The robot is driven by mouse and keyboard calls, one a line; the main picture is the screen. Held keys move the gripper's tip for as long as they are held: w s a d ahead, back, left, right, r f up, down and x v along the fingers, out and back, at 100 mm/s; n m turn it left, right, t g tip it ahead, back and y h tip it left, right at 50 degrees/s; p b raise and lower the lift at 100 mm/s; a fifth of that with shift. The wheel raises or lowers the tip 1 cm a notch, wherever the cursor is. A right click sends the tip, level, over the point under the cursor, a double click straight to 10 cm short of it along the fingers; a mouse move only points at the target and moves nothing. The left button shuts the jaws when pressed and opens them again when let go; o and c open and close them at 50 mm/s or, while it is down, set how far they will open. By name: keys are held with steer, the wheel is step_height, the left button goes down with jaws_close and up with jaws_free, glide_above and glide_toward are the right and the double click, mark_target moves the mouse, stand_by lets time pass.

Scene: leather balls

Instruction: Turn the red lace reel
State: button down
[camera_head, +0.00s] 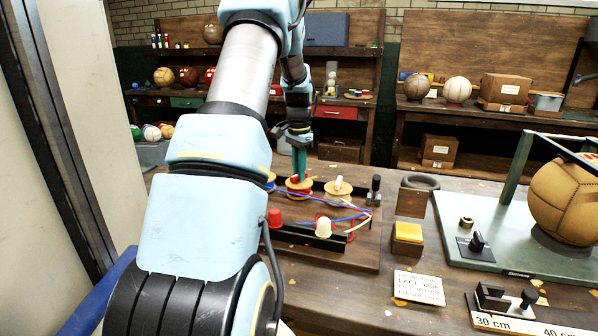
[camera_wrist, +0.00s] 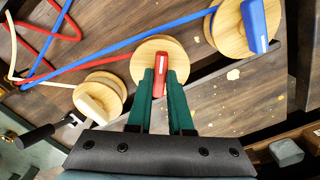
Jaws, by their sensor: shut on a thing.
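The red lace reel is a wooden disc (camera_wrist: 150,62) with a red handle bar (camera_wrist: 159,84) across its top and a red lace running off it to the left in the wrist view. My gripper (camera_wrist: 160,76) points down at the reel, its green fingers closed on the red handle from both sides. In the head view my gripper (camera_head: 299,172) stands over the red reel (camera_head: 298,186), which is the middle one of three reels. The fingers hide part of the handle.
The blue reel (camera_wrist: 235,32) and the cream-handled reel (camera_wrist: 97,98) stand close on either side. Red and white cones (camera_head: 274,218) stand in front on the board. A black lever (camera_head: 375,188) is at the board's right. A large leather ball (camera_head: 566,200) is farther right.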

steer(key=shift+m, duration=0.4)
steer(key=c, duration=0.8)
jaws_free()
step_height(320, 180, up, 11)
steer(key=shift+f+b, duration=0.1)
steer(key=shift+b, duration=1.1)
steer(key=shift+s, duration=0.1)
steer(key=s+a+f+n, duration=0.1)
steer(key=s+f+n, duration=0.2)
steer(key=s, duration=0.6)
steer(key=s+a+f+n+t, duration=0.1)
steer(key=s+f+n, duration=0.2)
steer(key=s, duration=0.7)
steer(key=s+f+n, duration=0.3)
steer(key=s, duration=0.6)
steer(key=shift+s+a+f+t, duration=0.3)
steer(key=shift+s+a, duration=0.05)
steer(key=shift+a, duration=0.05)
